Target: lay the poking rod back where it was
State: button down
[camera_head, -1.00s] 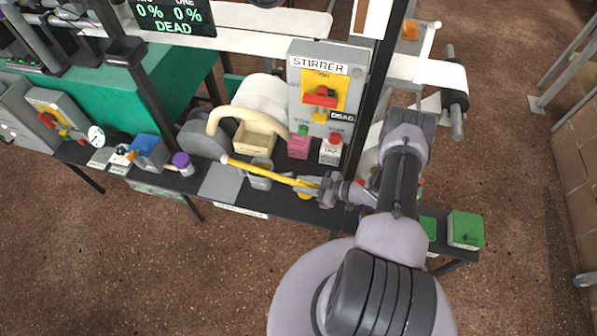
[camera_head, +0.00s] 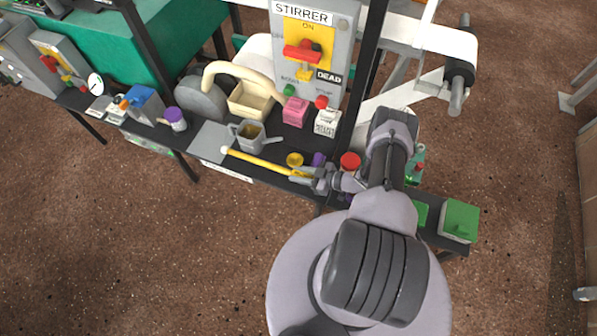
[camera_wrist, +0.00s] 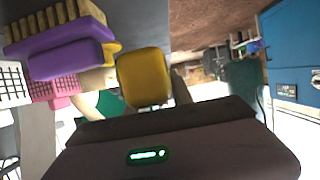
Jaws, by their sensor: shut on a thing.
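The poking rod (camera_head: 258,162) is a thin yellow stick with a white tip at its left end. In the head view it extends leftward from my gripper (camera_head: 308,177), along the front of the dark bench (camera_head: 212,165). My gripper is shut on the rod's right end. I cannot tell whether the rod touches the bench or hangs just above it. In the wrist view a blunt yellow end (camera_wrist: 143,78), probably the rod's, fills the middle, and the fingertips are not clear there.
A grey can (camera_head: 250,134), a yellow round item (camera_head: 294,159) and a purple item (camera_head: 318,159) stand behind the rod. A red-topped jar (camera_head: 350,162) stands near my wrist. The stirrer box (camera_head: 312,50) is behind. Green boxes (camera_head: 459,221) sit at right. The floor in front is clear.

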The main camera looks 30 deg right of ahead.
jog(key=b, duration=0.4)
send_over(299, 186)
notch_tip(299, 186, down, 5)
jog(key=shift+r, duration=0.1)
jog(key=shift+f, duration=0.95)
jog(key=c, duration=1)
grip_release()
jog(key=shift+c, duration=0.2)
jog(key=shift+r, duration=0.1)
